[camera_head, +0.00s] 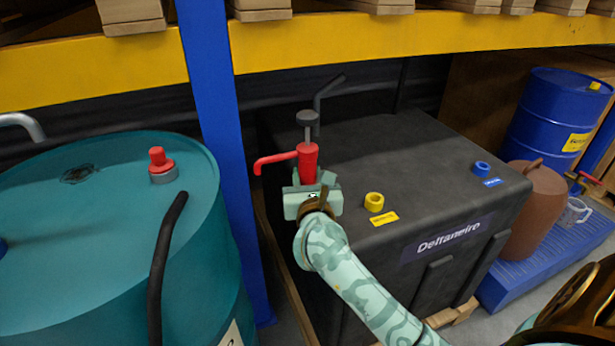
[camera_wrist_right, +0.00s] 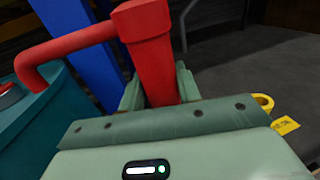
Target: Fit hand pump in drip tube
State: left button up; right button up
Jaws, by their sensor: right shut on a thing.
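The hand pump (camera_head: 307,160) is red, with a side spout pointing left and a dark knob on a rod at its top. It stands about upright over the near left part of the black tank. My right gripper (camera_head: 314,192) is shut on its body below the spout. In the right wrist view the red pump body (camera_wrist_right: 150,50) runs down between the fingers, and its lower end is hidden behind the gripper. I cannot tell which thing is the drip tube. My left gripper is not in view.
The black tank (camera_head: 430,145) bears a yellow collar (camera_head: 374,203) and a blue collar (camera_head: 481,168). A dark bent pipe (camera_head: 320,98) rises behind the pump. A blue platform (camera_head: 545,250) lies right.

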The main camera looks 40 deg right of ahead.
jog(key=shift+f+b, duration=0.35)
jog(key=shift+f, duration=0.1)
jog(key=o, duration=1.2)
jog(key=shift+c, duration=0.2)
jog(key=shift+s+f, duration=0.1)
jog(key=p+v, duration=0.1)
jog(key=v, duration=0.8)
dwell(0.4)
